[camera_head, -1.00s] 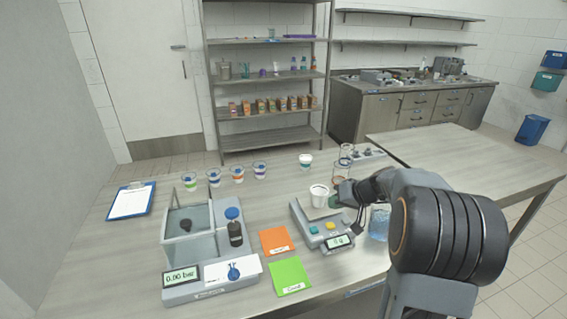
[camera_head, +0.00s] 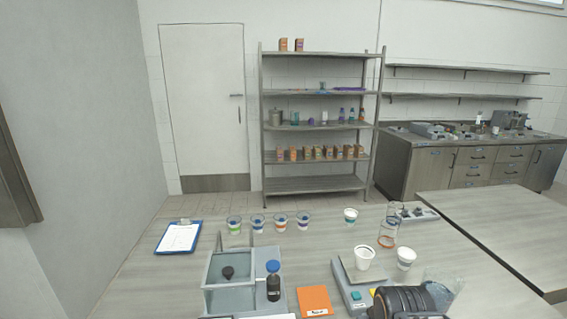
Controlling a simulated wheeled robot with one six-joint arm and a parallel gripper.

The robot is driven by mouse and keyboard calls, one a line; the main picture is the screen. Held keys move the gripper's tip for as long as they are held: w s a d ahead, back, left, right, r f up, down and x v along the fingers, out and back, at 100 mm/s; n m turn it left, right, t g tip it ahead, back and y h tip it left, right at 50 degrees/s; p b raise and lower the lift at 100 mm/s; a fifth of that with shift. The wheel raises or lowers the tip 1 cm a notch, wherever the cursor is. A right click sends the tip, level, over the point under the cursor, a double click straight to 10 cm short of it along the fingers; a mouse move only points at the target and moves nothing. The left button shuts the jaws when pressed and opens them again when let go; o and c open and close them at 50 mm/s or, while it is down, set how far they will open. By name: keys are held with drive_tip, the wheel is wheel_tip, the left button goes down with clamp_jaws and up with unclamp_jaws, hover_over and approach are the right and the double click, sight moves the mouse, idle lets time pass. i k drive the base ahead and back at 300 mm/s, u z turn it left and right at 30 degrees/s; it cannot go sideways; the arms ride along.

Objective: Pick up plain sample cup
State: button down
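A white cup (camera_head: 364,258) stands upright on the plate of the small scale (camera_head: 349,280). A second pale cup (camera_head: 406,258) stands just right of the scale, with what looks like a darker band low on it. I cannot tell for sure which is the plain sample cup. Another cup with a teal band (camera_head: 351,216) stands farther back. A dark ribbed part of my arm shows at the bottom right, over the front of the scale. My gripper is not visible, so its hold is hidden.
Several cups with coloured bands (camera_head: 258,223) stand in a row at back left. Tall glassware (camera_head: 388,238) stands behind the pale cup, and a clear beaker (camera_head: 445,280) right of it.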

sight(364, 254)
drive_tip(key=z, duration=0.05)
drive_tip(key=k, duration=0.5)
drive_tip(key=z, duration=1.55)
drive_tip(key=i, duration=0.75)
drive_tip(key=u, duration=3.65)
